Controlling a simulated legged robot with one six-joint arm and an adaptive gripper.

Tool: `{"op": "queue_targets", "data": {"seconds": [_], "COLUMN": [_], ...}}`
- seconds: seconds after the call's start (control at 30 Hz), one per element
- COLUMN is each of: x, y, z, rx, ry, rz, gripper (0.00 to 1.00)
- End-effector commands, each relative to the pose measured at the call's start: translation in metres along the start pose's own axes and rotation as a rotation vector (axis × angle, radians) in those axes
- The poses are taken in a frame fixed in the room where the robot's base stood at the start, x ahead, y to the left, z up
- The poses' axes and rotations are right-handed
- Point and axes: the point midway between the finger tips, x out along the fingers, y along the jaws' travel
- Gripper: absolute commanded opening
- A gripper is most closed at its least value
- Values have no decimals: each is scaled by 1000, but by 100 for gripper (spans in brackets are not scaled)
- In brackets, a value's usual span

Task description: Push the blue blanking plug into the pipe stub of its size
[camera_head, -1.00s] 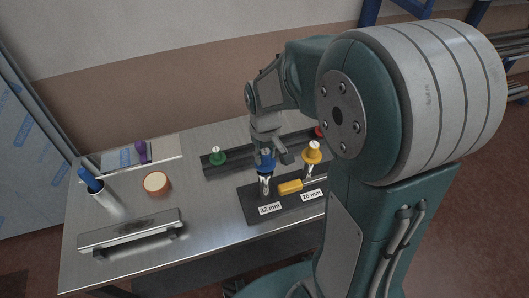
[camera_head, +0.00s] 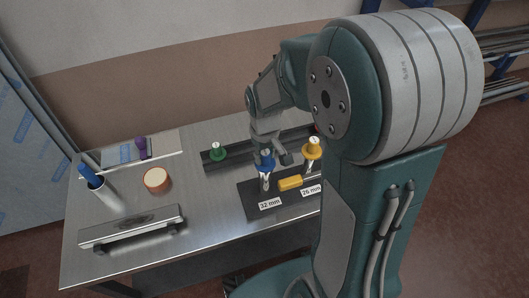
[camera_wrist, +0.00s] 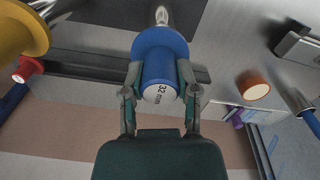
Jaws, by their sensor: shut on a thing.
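The blue plug (camera_head: 265,161), marked 32 mm on its end face in the wrist view (camera_wrist: 160,62), stands upright at the top of the metal pipe stub (camera_head: 265,183) behind the 32 mm label. How deep it sits in the stub cannot be told. My gripper (camera_wrist: 159,80) is shut on the blue plug, one finger on each side. In the head view my gripper (camera_head: 268,156) partly covers the plug from behind. The stub also shows just beyond the plug in the wrist view (camera_wrist: 162,16).
A yellow plug (camera_head: 312,149) tops the 26 mm stub to the right. A yellow block (camera_head: 290,183) lies between the stubs. A green plug (camera_head: 217,151) stands on the dark rail behind.

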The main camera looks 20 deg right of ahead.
Motion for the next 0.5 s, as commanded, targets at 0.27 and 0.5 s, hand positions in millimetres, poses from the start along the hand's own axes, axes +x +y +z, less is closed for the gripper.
{"op": "queue_targets", "data": {"seconds": [0.27,0.5], "x": [6,7], "y": [0,0], "z": [0,0], "rx": [0,0], "ry": [0,0], "rz": [0,0], "gripper": [0,80]}}
